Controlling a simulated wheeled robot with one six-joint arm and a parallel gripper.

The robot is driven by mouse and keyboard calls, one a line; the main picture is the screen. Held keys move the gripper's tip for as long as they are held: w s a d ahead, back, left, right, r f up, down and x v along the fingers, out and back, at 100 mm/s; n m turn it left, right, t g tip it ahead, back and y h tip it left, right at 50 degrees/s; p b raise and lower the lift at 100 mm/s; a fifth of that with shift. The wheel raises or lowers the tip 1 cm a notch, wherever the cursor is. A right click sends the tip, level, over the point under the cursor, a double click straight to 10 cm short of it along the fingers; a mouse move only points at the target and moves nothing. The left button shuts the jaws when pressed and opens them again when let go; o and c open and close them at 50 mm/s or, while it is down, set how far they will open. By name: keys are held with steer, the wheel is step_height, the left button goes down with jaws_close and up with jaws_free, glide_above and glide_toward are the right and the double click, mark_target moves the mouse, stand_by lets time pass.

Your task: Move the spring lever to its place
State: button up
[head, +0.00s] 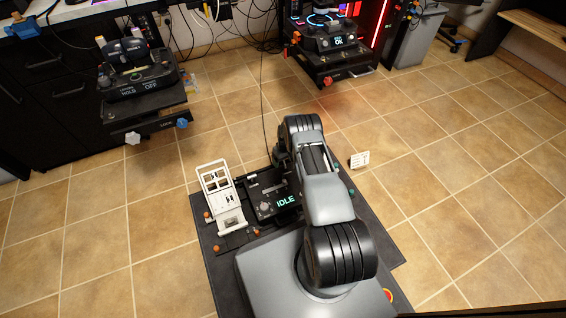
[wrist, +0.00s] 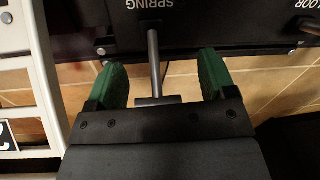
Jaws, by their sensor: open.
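In the wrist view the spring lever (wrist: 154,62) is a thin grey rod running from a black panel (wrist: 226,20) marked "SPRING", the letters upside down. A short dark crossbar (wrist: 158,100) shows at its near end. My gripper (wrist: 163,72) is open, with a green-padded finger on each side of the rod. Gaps show between the rod and both pads, so nothing is held. The rod appears nearer the left finger. In the head view my arm covers the lever and my fingers.
A white frame (head: 215,185) stands left of a black unit reading "IDLE" (head: 286,201); a white frame also edges the wrist view's left (wrist: 20,85). A "HOLD/OFF" unit (head: 140,82) is at back left, an "OK" unit (head: 338,42) at back. Tiled floor (head: 460,170) at right is clear.

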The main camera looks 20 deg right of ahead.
steer(key=shift+f, duration=0.2)
steer(key=shift+c, duration=0.2)
steer(key=c, duration=0.5)
steer(key=shift+a, duration=0.1)
steer(key=c, duration=0.6)
steer(key=shift+a, duration=0.1)
